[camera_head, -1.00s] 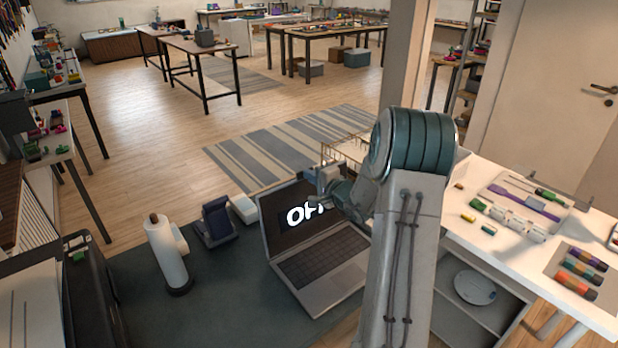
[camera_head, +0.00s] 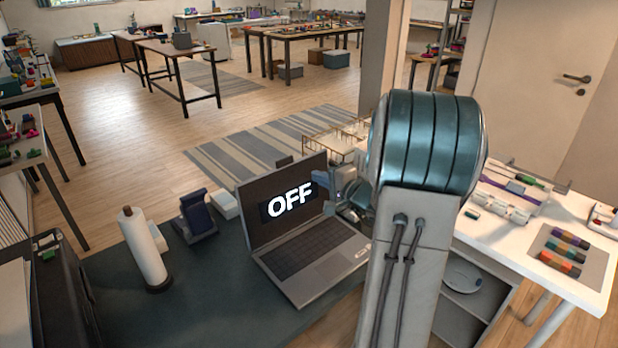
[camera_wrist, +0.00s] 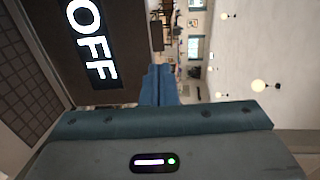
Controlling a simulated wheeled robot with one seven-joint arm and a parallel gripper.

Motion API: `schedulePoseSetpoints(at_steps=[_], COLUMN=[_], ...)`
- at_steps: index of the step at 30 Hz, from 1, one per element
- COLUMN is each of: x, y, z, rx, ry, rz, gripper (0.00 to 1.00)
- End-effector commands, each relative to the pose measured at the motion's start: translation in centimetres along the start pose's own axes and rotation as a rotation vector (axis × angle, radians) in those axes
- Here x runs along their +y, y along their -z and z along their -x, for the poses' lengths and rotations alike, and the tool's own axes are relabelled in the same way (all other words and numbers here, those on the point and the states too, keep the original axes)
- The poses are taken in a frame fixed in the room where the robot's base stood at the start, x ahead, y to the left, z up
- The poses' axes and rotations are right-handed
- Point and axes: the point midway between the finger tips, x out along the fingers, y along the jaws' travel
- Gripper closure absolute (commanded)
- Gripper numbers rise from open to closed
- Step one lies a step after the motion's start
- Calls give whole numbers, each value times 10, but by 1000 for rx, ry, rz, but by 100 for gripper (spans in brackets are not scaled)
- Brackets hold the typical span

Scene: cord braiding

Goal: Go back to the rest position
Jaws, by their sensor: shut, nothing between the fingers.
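My gripper (camera_head: 333,188) is small and partly hidden behind my own arm in the head view, at the right edge of the open laptop's (camera_head: 287,197) screen. In the wrist view its blue fingers (camera_wrist: 160,84) are together, with nothing between them. The laptop stands open on the dark table, and its screen reads "OFF". Part of that screen (camera_wrist: 88,45) fills the upper left of the wrist view, turned sideways. My raised arm covers the area right of the laptop.
A paper towel roll (camera_head: 143,248) and a dark blue stand (camera_head: 196,215) are left of the laptop on the dark table (camera_head: 215,285). A white table (camera_head: 520,250) with parts and tools is at right. Open floor lies beyond.

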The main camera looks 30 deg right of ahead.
Motion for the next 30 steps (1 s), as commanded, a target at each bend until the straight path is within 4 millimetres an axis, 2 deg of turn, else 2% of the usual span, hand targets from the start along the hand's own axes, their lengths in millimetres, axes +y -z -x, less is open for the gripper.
schedulePoseSetpoints(at_steps=[5,13,17,20,21,24,27,30], x=[0,-1,-8,-8,-7,-1,8,18], y=[0,-4,-60,-117,-139,-187,-226,-256], z=[12,12,7,11,15,31,52,78], rx=[0,-10,-169,-330,-391,-530,-647,-741], ry=[0,-2,-69,-155,-195,-299,-408,-518], rz=[1,3,46,100,126,197,286,387], gripper=[100,100,100,100,100,100,100,100])
